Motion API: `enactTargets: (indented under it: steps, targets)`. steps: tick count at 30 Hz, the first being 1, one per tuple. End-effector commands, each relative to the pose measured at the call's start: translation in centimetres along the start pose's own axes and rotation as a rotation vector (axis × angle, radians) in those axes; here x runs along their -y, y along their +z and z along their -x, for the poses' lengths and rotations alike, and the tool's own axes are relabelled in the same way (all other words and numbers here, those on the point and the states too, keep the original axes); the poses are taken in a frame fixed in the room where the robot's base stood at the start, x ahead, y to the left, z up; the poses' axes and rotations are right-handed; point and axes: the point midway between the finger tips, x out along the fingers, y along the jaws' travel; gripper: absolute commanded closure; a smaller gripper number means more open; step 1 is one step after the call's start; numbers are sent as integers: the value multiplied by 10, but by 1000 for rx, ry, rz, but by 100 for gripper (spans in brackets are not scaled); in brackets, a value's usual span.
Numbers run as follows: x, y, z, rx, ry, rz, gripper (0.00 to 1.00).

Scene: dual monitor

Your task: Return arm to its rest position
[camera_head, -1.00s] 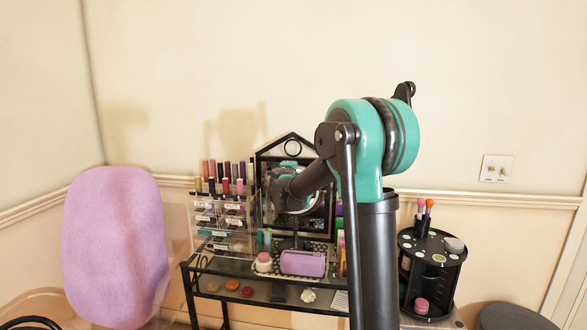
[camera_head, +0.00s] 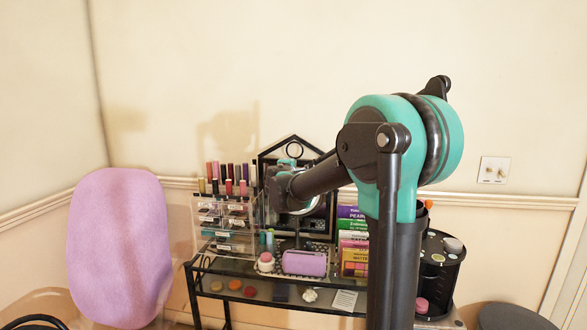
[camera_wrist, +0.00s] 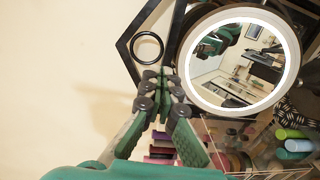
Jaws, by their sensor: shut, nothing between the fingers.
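My gripper (camera_wrist: 163,78) is shut and empty in the wrist view. Its green and black fingers meet in front of a dark, house-shaped mirror frame (camera_wrist: 128,50) and beside a round lit mirror (camera_wrist: 197,95). I cannot tell whether the fingers touch anything. In the head view, my green and black arm reaches out over the vanity from the right, toward the mirror frame (camera_head: 295,137). The gripper's fingertips cannot be made out there.
A glass-topped vanity (camera_head: 262,270) holds a clear organizer (camera_head: 225,243), a purple case (camera_head: 304,263) and a stack of books (camera_head: 353,241). A purple chair (camera_head: 120,245) stands left, a black round organizer (camera_head: 445,275) right.

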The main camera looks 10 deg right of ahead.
Motion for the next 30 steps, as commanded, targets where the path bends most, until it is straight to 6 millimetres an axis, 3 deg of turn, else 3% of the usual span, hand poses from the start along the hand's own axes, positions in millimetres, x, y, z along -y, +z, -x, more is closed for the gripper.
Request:
enactTargets:
  steps: [6, 11, 14, 16, 20, 23, 27, 30]
  targets:
    - [-11, -1, 32, -2, 0, -1, 100]
    - [-15, 0, 44, 0, 0, -1, 100]
    - [-12, 6, 48, 10, -10, -15, 100]
    - [-1, 19, 53, 35, -35, -53, 100]
    - [43, 65, 72, 124, -134, -198, 100]
    - [92, 106, 99, 216, -241, -348, 100]
    - [165, 150, 148, 339, -403, -553, 100]
    - [217, 170, 189, 423, -525, -698, 100]
